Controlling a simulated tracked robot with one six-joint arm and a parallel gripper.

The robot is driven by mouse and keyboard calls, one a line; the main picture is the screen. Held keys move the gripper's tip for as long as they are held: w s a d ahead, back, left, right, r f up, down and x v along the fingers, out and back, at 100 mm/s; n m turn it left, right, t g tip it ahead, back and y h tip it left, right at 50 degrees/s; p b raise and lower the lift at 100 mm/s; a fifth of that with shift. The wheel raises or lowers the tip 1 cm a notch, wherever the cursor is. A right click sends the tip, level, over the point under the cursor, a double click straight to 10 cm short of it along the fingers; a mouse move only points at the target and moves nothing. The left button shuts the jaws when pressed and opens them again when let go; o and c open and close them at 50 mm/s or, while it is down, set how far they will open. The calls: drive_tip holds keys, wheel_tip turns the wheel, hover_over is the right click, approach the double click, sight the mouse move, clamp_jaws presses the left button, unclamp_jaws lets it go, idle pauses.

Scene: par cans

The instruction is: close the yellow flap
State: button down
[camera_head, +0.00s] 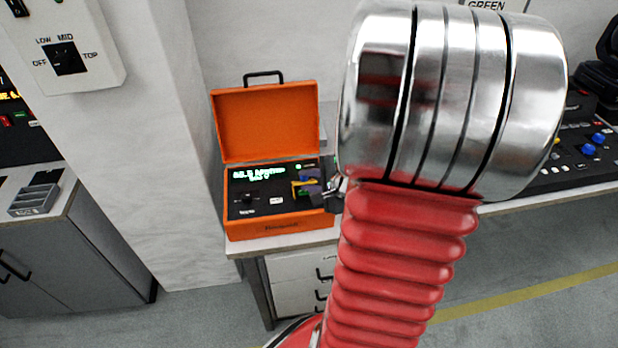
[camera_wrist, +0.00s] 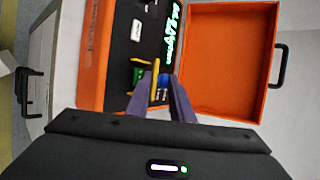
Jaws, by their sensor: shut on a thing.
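The yellow flap (camera_head: 300,184) is on the dark panel of an orange case; in the wrist view its yellow edge (camera_wrist: 155,68) shows at my fingertips. It stands up from the panel, apparently open, but its exact angle is hard to tell. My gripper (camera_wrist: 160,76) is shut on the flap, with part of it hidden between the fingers. Blue and green parts show beside the flap. In the head view my gripper (camera_head: 313,182) reaches the panel from the right, and my arm hides much of the wrist.
The orange case (camera_head: 265,232) stands on a light bench with its lid (camera_head: 266,122) raised at the back. A lit green display (camera_head: 258,172) and a knob (camera_head: 248,198) are on its panel. A console (camera_head: 590,150) is at the right. A wall column stands at the left.

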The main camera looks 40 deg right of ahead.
drive_tip(key=shift+r, duration=0.1)
idle(0.5)
drive_tip(key=c, duration=1.7)
unclamp_jaws()
drive_tip(key=shift+s, duration=0.15)
